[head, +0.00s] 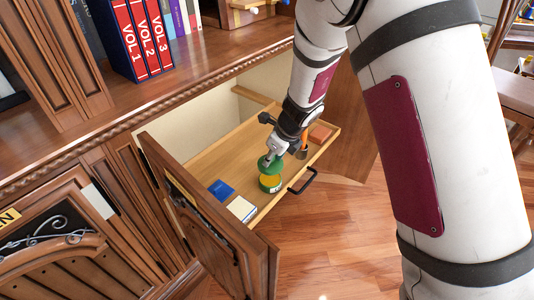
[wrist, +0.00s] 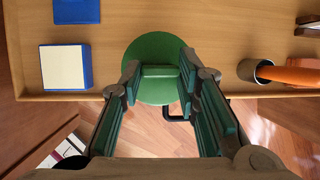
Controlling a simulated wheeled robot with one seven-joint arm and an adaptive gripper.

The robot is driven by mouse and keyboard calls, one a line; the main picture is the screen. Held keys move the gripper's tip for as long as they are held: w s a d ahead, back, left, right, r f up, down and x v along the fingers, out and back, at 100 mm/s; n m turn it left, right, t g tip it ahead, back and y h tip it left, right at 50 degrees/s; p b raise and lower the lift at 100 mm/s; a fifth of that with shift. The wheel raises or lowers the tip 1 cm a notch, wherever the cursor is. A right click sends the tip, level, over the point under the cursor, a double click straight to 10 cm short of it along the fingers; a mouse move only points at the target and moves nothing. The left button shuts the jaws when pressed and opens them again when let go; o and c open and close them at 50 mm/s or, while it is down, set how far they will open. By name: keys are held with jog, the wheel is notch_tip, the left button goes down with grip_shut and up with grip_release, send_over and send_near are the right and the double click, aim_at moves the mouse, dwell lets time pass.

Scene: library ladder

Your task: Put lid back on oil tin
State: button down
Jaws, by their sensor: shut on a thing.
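The green round lid (head: 268,164) is in my gripper (head: 272,153), which is shut on the lid's raised bar handle. In the wrist view the lid (wrist: 152,50) lies under the fingertips of my gripper (wrist: 159,72), with the bar between them. The oil tin (head: 270,184), green with a yellow inside showing, stands upright in the open drawer near its front edge. The lid is just above the tin and looks apart from it, a little toward the back. In the wrist view the lid hides the tin.
An open cabinet door (head: 205,235) stands to the drawer's left.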

aim_at(275, 166)
jog(key=shift+f+b, duration=2.25)
jog(key=shift+b, duration=0.05)
jog(key=shift+f+b, duration=0.65)
jog(key=shift+f, duration=0.2)
jog(key=shift+p, duration=0.3)
jog(key=shift+f, duration=0.1)
dwell(0.5)
jog(key=c, duration=0.6)
grip_release()
jog(key=shift+c, duration=0.2)
